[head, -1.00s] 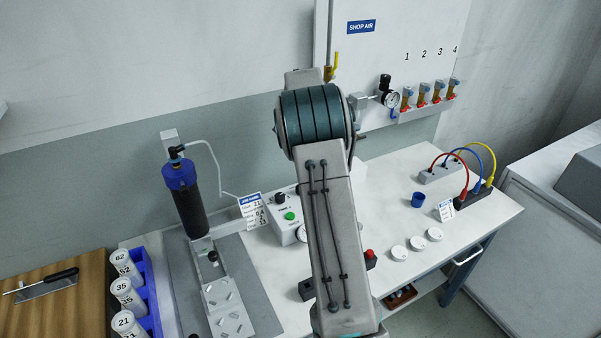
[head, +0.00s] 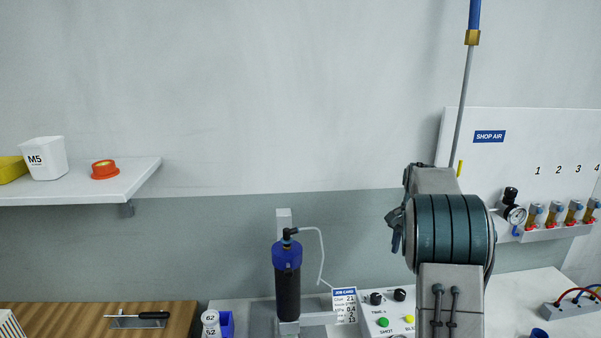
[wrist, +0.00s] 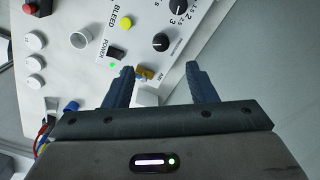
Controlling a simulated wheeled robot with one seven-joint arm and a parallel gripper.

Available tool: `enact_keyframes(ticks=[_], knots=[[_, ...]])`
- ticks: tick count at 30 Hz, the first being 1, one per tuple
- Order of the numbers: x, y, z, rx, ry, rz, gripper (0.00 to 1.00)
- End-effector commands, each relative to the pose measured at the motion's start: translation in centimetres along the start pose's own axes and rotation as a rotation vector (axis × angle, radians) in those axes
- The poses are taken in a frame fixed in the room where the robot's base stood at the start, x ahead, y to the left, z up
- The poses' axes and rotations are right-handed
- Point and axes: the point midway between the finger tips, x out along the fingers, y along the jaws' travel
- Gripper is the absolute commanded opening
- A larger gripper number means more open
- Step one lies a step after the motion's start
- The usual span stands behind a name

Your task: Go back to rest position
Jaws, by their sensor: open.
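My gripper (wrist: 160,84) shows in the wrist view with its two dark blue fingers spread apart and nothing between them. Beyond the fingers is the white control box with knobs, a yellow button, a POWER switch and a brass air fitting (wrist: 145,73). The fingers appear apart from the box. In the head view my arm stands at the right, in front of the bench, and its fingers are not clearly seen there. The control box (head: 388,318) is partly cut off at the bottom of the head view, left of my arm.
A gantry with a dark cylinder (head: 287,290) stands left of the box, with a job card (head: 345,304) beside it. A shelf (head: 90,188) with bins is at the left. The air panel (head: 520,150) with a gauge is at the right. A wooden board (head: 60,318) holds a screwdriver.

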Motion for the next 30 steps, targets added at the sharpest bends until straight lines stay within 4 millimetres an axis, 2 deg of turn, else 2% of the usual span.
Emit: enact_keyframes(ticks=[1,6,15,23,30], knots=[[-1.1,0.3,1.3,-0.029,0.004,-0.012,0.51],[-3.7,1.6,6.1,-0.152,0.019,-0.046,0.51],[-6.3,5.2,15.0,-0.389,0.060,-0.092,0.51],[-6.6,9.3,22.7,-0.605,0.111,-0.114,0.51],[-4.9,13.8,28.9,-0.804,0.170,-0.117,0.51]])
